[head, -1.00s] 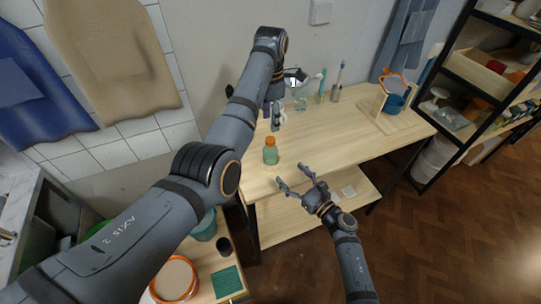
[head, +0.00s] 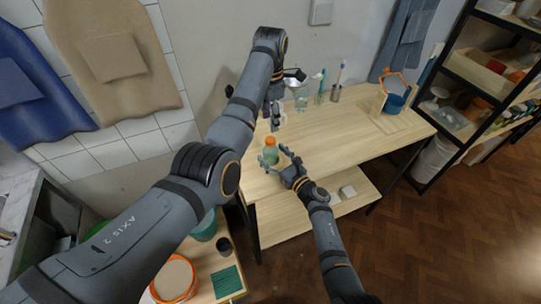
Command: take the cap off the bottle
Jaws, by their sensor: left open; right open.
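The bottle (head: 271,155) is green and stands upright on the wooden table, with its orange cap (head: 270,141) on top. My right gripper (head: 274,160) is open, its fingers reaching toward the bottle from the lower right. One finger is close to the bottle's right side and the other is low at its front; I cannot tell whether they touch it. My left gripper (head: 275,118) is open and points down above and behind the bottle, apart from the cap. My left arm covers part of the table's left end.
At the back of the table stand a glass jar (head: 301,98) and a metal cup (head: 335,93) with a brush. A wooden stand with a blue container (head: 395,103) is at the right end. The table's middle (head: 345,135) is clear. A shelf rack stands at right.

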